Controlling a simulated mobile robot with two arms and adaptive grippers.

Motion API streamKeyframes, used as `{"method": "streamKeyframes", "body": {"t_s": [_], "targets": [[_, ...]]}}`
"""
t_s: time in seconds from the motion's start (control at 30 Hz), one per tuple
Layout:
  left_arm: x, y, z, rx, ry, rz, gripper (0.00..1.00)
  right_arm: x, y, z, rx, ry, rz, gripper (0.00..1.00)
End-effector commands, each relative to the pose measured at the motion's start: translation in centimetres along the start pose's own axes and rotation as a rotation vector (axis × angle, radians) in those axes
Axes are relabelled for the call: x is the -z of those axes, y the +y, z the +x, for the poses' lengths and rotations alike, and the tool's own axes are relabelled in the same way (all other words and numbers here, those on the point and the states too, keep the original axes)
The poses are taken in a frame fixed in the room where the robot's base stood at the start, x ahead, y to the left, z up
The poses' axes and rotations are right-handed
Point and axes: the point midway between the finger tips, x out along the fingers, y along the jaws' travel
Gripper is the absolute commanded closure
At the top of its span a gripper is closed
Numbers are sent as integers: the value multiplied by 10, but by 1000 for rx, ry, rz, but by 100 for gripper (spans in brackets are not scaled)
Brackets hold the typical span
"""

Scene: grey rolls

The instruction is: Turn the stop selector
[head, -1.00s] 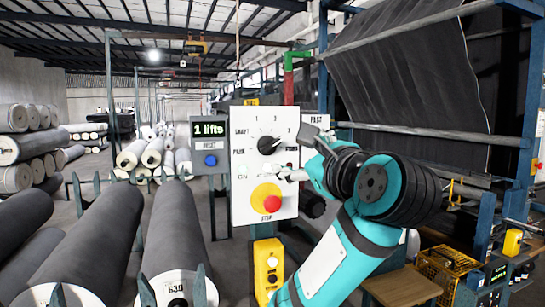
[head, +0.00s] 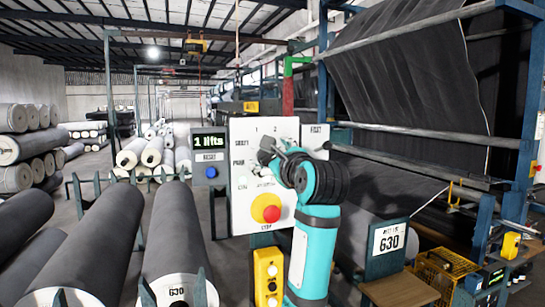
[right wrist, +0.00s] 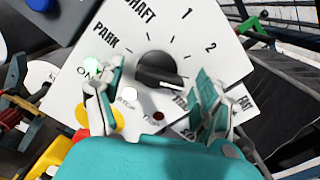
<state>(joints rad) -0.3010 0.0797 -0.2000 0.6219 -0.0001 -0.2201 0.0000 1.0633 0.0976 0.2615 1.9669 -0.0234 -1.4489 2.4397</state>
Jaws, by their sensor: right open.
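The stop selector is a black rotary knob (right wrist: 158,68) on a white panel (head: 240,207). In the right wrist view its bar handle points right and slightly down, below the mark 2. PARK, SHAFT, 1 and 2 are readable around it. My right gripper (right wrist: 160,88) is open, with one finger left of the knob and one right of it; I cannot tell whether either touches. In the head view my right gripper (head: 272,152) covers the knob. My left gripper is not in view.
A red button on a yellow disc (head: 266,208) sits low on the panel. A yellow button box (head: 268,275) hangs below. Large grey rolls (head: 173,237) lie left.

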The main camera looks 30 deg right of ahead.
Motion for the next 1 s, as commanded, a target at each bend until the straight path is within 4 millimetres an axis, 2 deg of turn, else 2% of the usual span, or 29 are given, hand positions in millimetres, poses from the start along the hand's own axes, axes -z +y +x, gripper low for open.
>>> {"method": "streamKeyframes", "body": {"t_s": [0.13,0.53,0.77,1.0], "targets": [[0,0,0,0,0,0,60,0,0,0,0,0,0,30],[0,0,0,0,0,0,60,0,0,0,0,0,0,82],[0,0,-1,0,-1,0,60,0,0,0,0,0,-14,83],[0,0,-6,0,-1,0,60,-2,0,0,-1,0,-111,83]]}}
